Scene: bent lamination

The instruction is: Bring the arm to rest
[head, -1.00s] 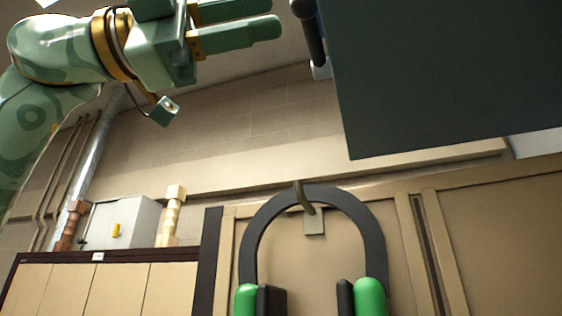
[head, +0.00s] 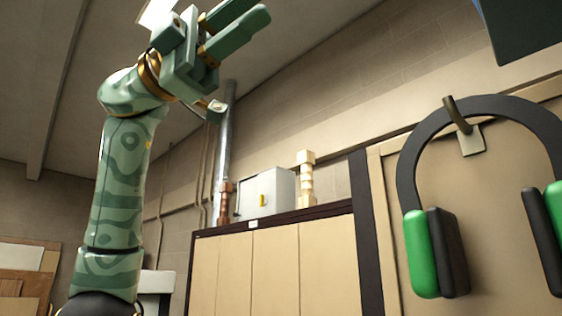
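My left arm rises from the lower left in the head view. It is green with a darker camouflage-like pattern and brass-coloured rings at the wrist. My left gripper (head: 262,8) is raised high at the upper middle, tilted up to the right. Its two green fingers lie side by side with a narrow gap between them, and no object shows in it. My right arm and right gripper are not in view.
A dark panel (head: 525,25) hangs at the upper right. Black and green earmuffs (head: 425,165) hang from a wall hook (head: 460,115). A tan cabinet (head: 275,270) carries a grey box (head: 265,195), a copper-coloured piece (head: 224,203) and a pale stacked post (head: 306,180). Boards (head: 25,275) stand lower left.

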